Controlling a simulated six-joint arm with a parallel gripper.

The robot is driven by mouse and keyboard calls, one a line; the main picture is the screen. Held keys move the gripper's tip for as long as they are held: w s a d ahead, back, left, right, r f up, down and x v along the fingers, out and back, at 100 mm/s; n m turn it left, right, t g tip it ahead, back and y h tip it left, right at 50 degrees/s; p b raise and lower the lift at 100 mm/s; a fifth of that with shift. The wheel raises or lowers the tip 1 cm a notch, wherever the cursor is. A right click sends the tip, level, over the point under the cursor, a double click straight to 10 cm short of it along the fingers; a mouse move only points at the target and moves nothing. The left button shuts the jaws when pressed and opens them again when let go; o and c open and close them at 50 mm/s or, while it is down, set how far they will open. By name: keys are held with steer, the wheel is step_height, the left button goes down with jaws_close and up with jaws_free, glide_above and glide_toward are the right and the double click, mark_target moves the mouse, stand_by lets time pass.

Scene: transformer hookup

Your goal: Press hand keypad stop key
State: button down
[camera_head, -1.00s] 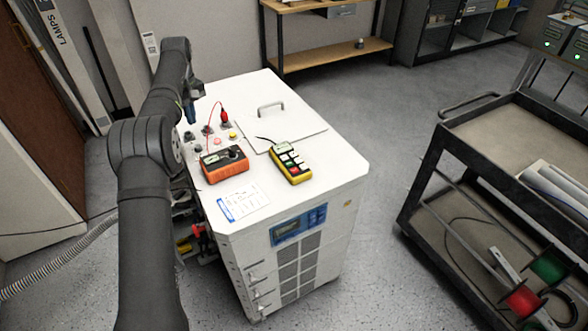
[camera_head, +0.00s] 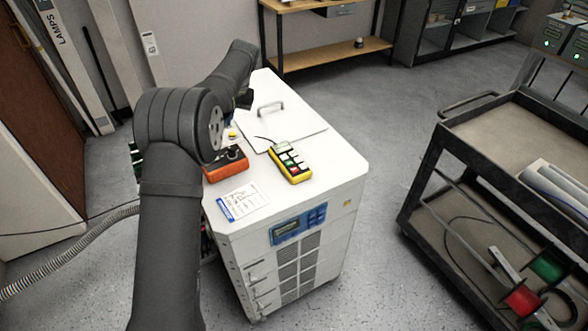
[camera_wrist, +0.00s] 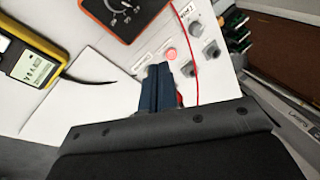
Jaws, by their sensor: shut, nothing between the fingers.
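The yellow hand keypad (camera_head: 291,163) lies on the white cabinet top (camera_head: 262,187), with rows of pale keys and a green and a red key at its near end. In the wrist view the keypad (camera_wrist: 33,58) is at the upper left, cut off by the frame edge, and its red key is out of view. My gripper (camera_wrist: 162,72) shows there with its blue fingers together and empty, above the cabinet top, to the right of the keypad and apart from it. In the head view my arm mostly hides the gripper.
An orange meter (camera_head: 226,163) lies left of the keypad, also in the wrist view (camera_wrist: 122,12). A red lead (camera_wrist: 197,60) runs beside my fingers near panel buttons (camera_wrist: 170,54). A lid handle (camera_head: 270,106) rises behind the keypad. A black cart (camera_head: 450,150) stands at right.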

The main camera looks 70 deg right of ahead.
steer(key=s+a+r+m+t+h, duration=0.2)
steer(key=s+m+t, duration=0.1)
steer(key=s+m, duration=0.85)
steer(key=m+h, duration=0.4)
steer(key=m, duration=0.5)
glide_above(294, 170)
steer(key=s, duration=0.1)
steer(key=shift+a+r+t, duration=0.1)
steer(key=shift+r+t, duration=0.15)
steer(key=shift+t, duration=0.05)
steer(key=shift+f, duration=0.1)
steer(key=shift+n, duration=0.25)
steer(key=shift+f, duration=4.3)
steer(key=shift+f, duration=0.1)
steer(key=shift+f, duration=0.35)
